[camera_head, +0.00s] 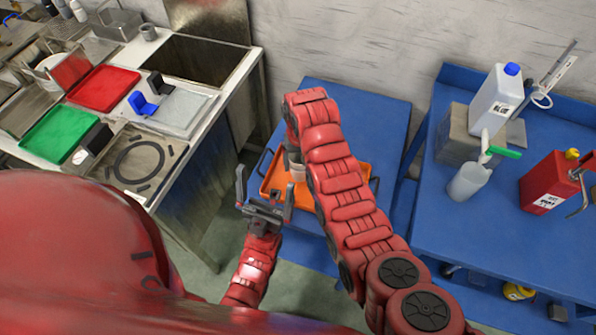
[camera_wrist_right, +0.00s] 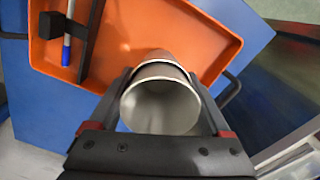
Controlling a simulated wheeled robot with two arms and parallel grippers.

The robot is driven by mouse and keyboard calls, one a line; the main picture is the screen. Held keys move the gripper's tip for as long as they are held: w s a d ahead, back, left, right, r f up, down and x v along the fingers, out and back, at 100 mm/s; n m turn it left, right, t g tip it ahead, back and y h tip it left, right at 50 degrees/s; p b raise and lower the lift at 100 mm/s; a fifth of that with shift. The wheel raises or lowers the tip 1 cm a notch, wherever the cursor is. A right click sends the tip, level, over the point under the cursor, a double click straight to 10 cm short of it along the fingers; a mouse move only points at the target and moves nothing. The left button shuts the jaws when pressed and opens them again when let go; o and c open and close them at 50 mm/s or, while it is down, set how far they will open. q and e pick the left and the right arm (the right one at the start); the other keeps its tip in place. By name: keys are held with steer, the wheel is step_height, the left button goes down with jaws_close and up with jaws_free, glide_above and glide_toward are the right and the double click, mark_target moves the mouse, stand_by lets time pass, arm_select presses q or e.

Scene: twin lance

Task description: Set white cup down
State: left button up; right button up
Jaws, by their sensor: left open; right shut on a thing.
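The white cup (camera_wrist_right: 160,104) is between the two dark fingers of my right gripper (camera_wrist_right: 160,76) in the right wrist view, its open mouth facing the camera. A second pale rounded edge shows just beyond it; I cannot tell whether that is another cup or part of this one. The orange tray (camera_wrist_right: 215,42) lies beyond the cup; whether they touch is unclear. In the head view the cup (camera_head: 297,173) shows partly beside my right arm, over the orange tray (camera_head: 274,178); the arm hides most of my right gripper. My left gripper (camera_head: 264,190) is open and empty at the tray's near left.
A blue marker (camera_wrist_right: 67,42) lies by a dark holder in the tray. The tray is on a blue table (camera_head: 385,115). A sink counter with green (camera_head: 60,132) and red (camera_head: 104,87) trays stands left. A right blue bench holds a white jug (camera_head: 497,97) and red can (camera_head: 548,183).

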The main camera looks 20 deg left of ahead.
steer(key=shift+w+a, duration=0.4)
steer(key=shift+a, duration=0.05)
steer(key=shift+a+f+p, duration=0.1)
steer(key=shift+f+p, duration=0.15)
steer(key=shift+p, duration=0.05)
step_height(320, 180, down, 2)
steer(key=shift+w+f, duration=0.1)
steer(key=shift+f, duration=0.4)
